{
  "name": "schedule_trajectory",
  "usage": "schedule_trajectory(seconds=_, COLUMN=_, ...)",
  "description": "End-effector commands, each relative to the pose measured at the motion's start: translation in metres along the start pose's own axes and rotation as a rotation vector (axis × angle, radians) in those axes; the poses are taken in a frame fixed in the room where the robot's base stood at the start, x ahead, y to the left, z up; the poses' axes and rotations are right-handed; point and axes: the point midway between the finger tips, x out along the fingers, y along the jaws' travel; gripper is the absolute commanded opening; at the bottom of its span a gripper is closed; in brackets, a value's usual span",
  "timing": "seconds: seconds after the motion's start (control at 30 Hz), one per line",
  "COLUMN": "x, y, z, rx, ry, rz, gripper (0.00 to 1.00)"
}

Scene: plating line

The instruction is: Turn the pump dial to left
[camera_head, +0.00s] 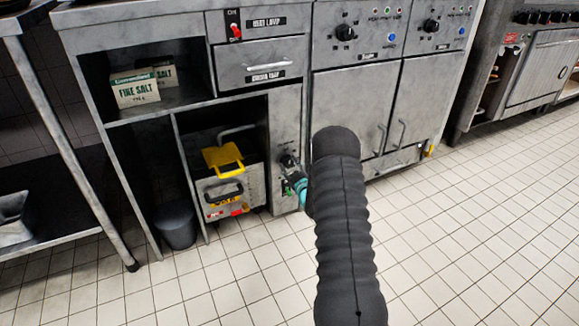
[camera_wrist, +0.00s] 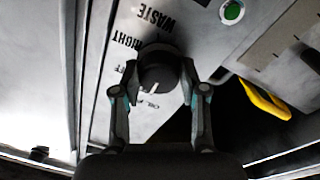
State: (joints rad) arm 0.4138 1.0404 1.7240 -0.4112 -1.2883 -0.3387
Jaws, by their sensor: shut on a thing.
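The pump dial (camera_wrist: 157,76) is a black round knob with a white mark, on a grey panel lettered "WASTE", "RIGHT" and other partly hidden words. The lettering is upside down in the wrist view. The white mark points toward the lower part of that picture. My gripper (camera_wrist: 161,70) has its two fingers on opposite sides of the dial, shut on it. In the head view my gripper (camera_head: 293,172) is at the narrow panel right of the yellow-handled unit, and my dark arm hides part of this area.
A steel unit with a yellow handle (camera_head: 223,158) stands in the open bay left of the panel. A green button (camera_wrist: 232,11) is near the dial. Fine salt boxes (camera_head: 135,88) sit on a shelf. A grey bin (camera_head: 177,225) stands on the floor. The tiled floor at right is clear.

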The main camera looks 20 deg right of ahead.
Motion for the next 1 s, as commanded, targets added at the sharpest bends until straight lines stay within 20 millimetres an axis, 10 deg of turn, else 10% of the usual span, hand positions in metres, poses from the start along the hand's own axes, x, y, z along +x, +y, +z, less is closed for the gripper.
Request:
schedule_trajectory(seconds=0.17, x=0.001, y=0.001, z=-0.001, rx=-0.002, ry=0.002, rz=0.002, gripper=0.08)
schedule_trajectory(seconds=0.2, x=0.001, y=0.001, z=-0.001, rx=-0.002, ry=0.002, rz=0.002, gripper=0.53)
schedule_trajectory(seconds=0.27, x=0.001, y=0.001, z=-0.001, rx=-0.001, ry=0.002, rz=0.002, gripper=0.68)
schedule_trajectory(seconds=0.67, x=-0.004, y=0.001, z=0.0, rx=0.0, ry=0.0, rz=0.001, gripper=0.68)
schedule_trajectory(seconds=1.0, x=-0.062, y=0.001, z=0.0, rx=0.001, ry=-0.003, rz=0.001, gripper=0.68)
